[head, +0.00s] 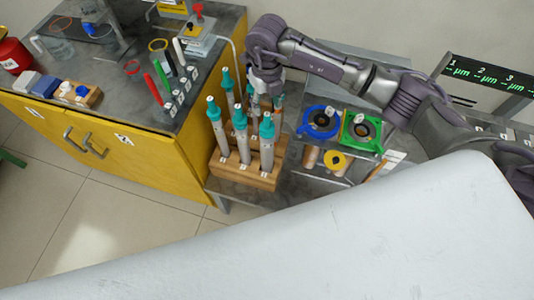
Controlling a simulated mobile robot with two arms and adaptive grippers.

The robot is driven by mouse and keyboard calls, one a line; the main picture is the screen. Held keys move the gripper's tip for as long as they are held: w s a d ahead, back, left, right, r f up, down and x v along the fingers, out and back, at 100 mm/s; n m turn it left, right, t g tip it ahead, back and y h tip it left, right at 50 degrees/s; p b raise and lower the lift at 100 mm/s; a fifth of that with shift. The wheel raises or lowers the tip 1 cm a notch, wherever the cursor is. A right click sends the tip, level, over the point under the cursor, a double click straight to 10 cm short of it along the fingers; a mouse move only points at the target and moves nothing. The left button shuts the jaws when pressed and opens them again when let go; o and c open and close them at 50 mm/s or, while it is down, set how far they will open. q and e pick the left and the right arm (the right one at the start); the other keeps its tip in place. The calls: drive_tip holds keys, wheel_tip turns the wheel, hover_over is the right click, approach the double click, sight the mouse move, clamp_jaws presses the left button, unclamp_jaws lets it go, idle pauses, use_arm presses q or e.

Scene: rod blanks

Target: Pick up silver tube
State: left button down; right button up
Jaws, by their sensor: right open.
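Several silver tubes with teal tops stand upright in a wooden rack (262,182) in the middle of the head view. The front row holds a left silver tube (219,135), a middle silver tube (242,146) and a right silver tube (267,156). More tubes stand behind them, partly hidden. My right gripper (262,102) reaches down from above over the back of the rack, among the tube tops. It is open; its fingertips are partly hidden, and I cannot tell whether it touches a tube. My left gripper is not in view.
A yellow cabinet (120,140) with a grey top stands at the left, carrying coloured rods and small blocks. A blue round fixture (319,122) and a green fixture (361,132) sit right of the rack. A large white surface covers the foreground.

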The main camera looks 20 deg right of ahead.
sight(267, 114)
drive_tip(key=f, duration=0.2)
drive_tip(key=f+p, duration=0.1)
drive_tip(key=shift+s+a+f, duration=0.15)
drive_tip(key=shift+s+f, duration=0.2)
drive_tip(key=shift+s, duration=0.05)
drive_tip(key=shift+f+p, duration=0.3)
drive_tip(key=shift+f, duration=0.4)
clamp_jaws()
drive_tip(key=shift+r, duration=0.1)
